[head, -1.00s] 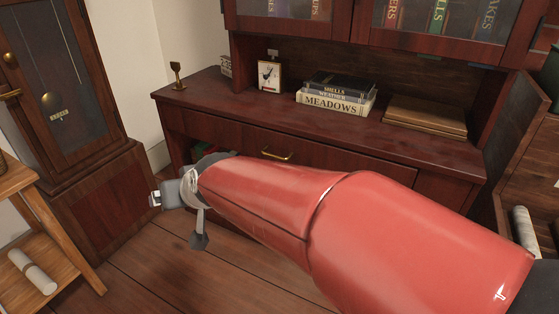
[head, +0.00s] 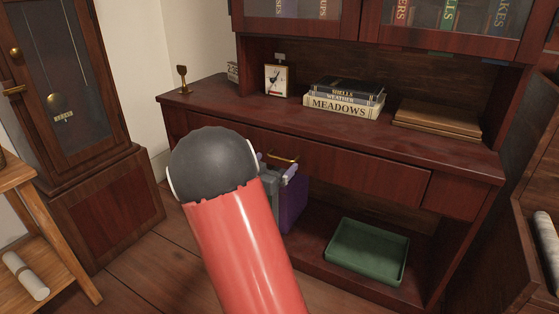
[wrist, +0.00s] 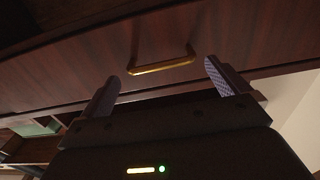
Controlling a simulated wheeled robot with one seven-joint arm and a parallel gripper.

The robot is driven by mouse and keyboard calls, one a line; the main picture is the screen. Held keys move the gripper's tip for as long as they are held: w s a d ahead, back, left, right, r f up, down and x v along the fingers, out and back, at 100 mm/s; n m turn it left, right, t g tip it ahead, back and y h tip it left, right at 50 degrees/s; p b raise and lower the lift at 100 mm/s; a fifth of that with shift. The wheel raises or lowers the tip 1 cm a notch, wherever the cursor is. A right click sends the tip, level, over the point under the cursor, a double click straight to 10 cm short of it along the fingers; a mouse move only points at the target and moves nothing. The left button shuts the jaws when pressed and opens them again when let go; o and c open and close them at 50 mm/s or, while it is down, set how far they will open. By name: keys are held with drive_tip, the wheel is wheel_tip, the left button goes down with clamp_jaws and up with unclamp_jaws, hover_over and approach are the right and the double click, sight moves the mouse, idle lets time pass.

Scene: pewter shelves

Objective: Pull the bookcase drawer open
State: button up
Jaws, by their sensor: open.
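The bookcase drawer (head: 345,170) is a wide dark red-brown wooden front under the bookcase's counter, and it looks shut. Its brass bar handle (head: 283,158) is partly hidden behind my gripper in the head view. In the wrist view the handle (wrist: 161,65) lies just beyond my open fingers, between their two lines. My gripper (wrist: 162,75) is open and empty, apart from the handle, with one finger on either side of the gap. In the head view my gripper (head: 275,168) is close to the drawer front, mostly hidden by my arm.
A green tray (head: 368,250) sits in the open space below the drawer. A tall clock case (head: 100,200) stands at left. The floor in front is partly clear.

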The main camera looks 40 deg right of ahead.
sight(279, 159)
drive_tip(key=x, duration=0.4)
drive_tip(key=c, duration=1.1)
drive_tip(key=shift+o, duration=0.2)
drive_tip(key=p+v, duration=0.2)
drive_tip(key=v, duration=1.6)
drive_tip(key=shift+a+f, duration=0.1)
drive_tip(key=o, duration=1.1)
drive_tip(key=shift+c, duration=0.2)
drive_tip(key=v, duration=0.8)
